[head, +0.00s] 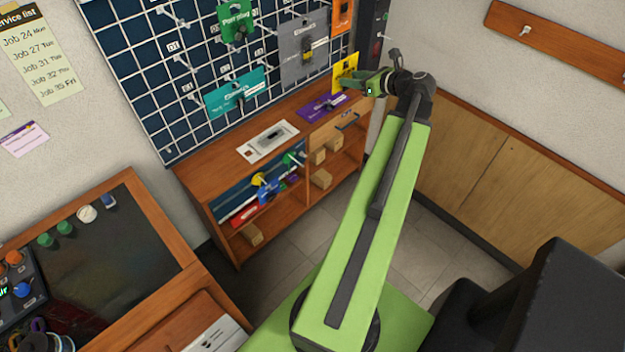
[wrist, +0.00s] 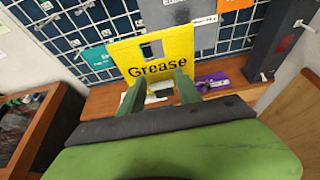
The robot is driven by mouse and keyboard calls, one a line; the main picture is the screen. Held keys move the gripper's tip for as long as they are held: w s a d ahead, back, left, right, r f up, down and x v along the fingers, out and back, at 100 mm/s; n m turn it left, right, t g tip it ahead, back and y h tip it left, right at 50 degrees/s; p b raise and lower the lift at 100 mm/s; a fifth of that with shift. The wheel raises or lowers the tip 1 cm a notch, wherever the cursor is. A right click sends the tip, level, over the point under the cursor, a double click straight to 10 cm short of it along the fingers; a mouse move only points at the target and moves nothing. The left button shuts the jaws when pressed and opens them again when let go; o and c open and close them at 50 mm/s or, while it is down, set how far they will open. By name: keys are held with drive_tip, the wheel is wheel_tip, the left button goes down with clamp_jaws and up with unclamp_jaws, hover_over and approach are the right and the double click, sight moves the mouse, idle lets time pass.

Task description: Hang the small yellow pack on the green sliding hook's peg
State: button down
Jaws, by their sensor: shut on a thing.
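The small yellow pack (head: 345,70), with "Grease" on it in the wrist view (wrist: 152,58), is held upright in my gripper (head: 360,86). The green fingers of my gripper (wrist: 158,88) are at the pack's lower edge, with its slotted top end pointing away. In the head view the pack is in front of the right part of the wire grid, above the cabinet top. I cannot make out a green sliding hook or its peg for certain in either view.
The dark blue wire grid (head: 138,62) carries several pegs, a green pack (head: 236,20), a teal pack (head: 235,93) and a grey pack (head: 303,52). A purple pack (head: 318,108) and a white tray (head: 267,141) lie on the cabinet top. A dark post stands right of the grid.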

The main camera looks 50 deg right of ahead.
drive_tip(key=a+f+n+y+b, duration=0.1)
drive_tip(key=a+f+b, duration=0.2)
drive_tip(key=f+b, duration=1.2)
drive_tip(key=w+a+f+n+y+b, duration=0.1)
drive_tip(key=a+f+b, duration=0.2)
drive_tip(key=f+b, duration=1.3)
drive_tip(key=w+a+f+n+y+b, duration=0.1)
drive_tip(key=a+f+b, duration=0.3)
drive_tip(key=f+b, duration=1.2)
drive_tip(key=shift+w+y, duration=0.25)
drive_tip(key=shift+y, duration=0.15)
drive_tip(key=shift+r, duration=0.1)
drive_tip(key=w+d+f+b, duration=0.1)
drive_tip(key=w, duration=0.9)
drive_tip(key=shift+f, duration=0.2)
drive_tip(key=c, duration=0.7)
unclamp_jaws()
drive_tip(key=shift+c, duration=0.2)
